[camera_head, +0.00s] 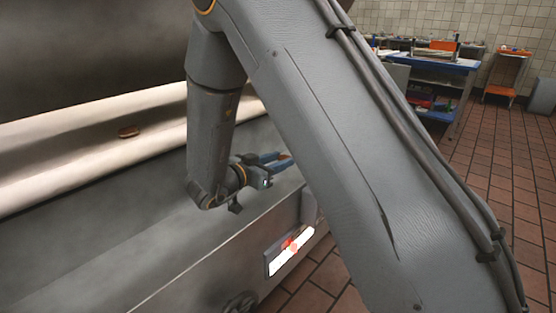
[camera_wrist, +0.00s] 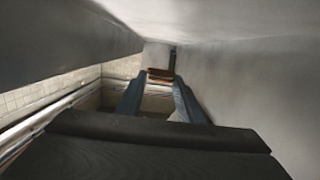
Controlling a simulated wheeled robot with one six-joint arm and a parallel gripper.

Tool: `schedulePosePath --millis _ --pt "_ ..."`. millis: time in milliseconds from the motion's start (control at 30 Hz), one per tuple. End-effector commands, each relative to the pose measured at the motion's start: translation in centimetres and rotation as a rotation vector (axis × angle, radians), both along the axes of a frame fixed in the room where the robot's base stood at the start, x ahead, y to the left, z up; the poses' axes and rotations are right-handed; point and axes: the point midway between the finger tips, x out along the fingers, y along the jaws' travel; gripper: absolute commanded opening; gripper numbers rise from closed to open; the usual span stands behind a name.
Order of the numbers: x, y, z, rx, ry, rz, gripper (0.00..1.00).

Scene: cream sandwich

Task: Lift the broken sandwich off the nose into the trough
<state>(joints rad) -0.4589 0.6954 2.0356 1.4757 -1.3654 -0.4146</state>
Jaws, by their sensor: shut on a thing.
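My gripper (camera_head: 284,160) has blue fingers and is over the right end of a long grey metal trough (camera_head: 150,215) in the head view. In the wrist view the fingers close on a small brown piece, the broken sandwich (camera_wrist: 160,74), held at their tips. In the head view the held piece is too small to make out clearly. I cannot tell which part is the nose.
A sign with a red mark (camera_head: 291,248) is on the outer side of the metal body. A blue workbench (camera_head: 435,62) with items stands at the back right, with an orange-topped stand (camera_head: 503,75) beside it. The red tiled floor (camera_head: 490,150) is open at the right.

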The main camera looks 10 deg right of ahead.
Motion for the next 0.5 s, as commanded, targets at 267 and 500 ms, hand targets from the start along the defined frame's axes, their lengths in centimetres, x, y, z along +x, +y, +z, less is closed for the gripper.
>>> schedulePosePath --millis 267,500 --pt "0.01 0.02 -0.87 0.001 -0.001 0.0 0.13" --pt "-0.01 0.02 -0.82 0.001 -0.001 0.0 0.47"
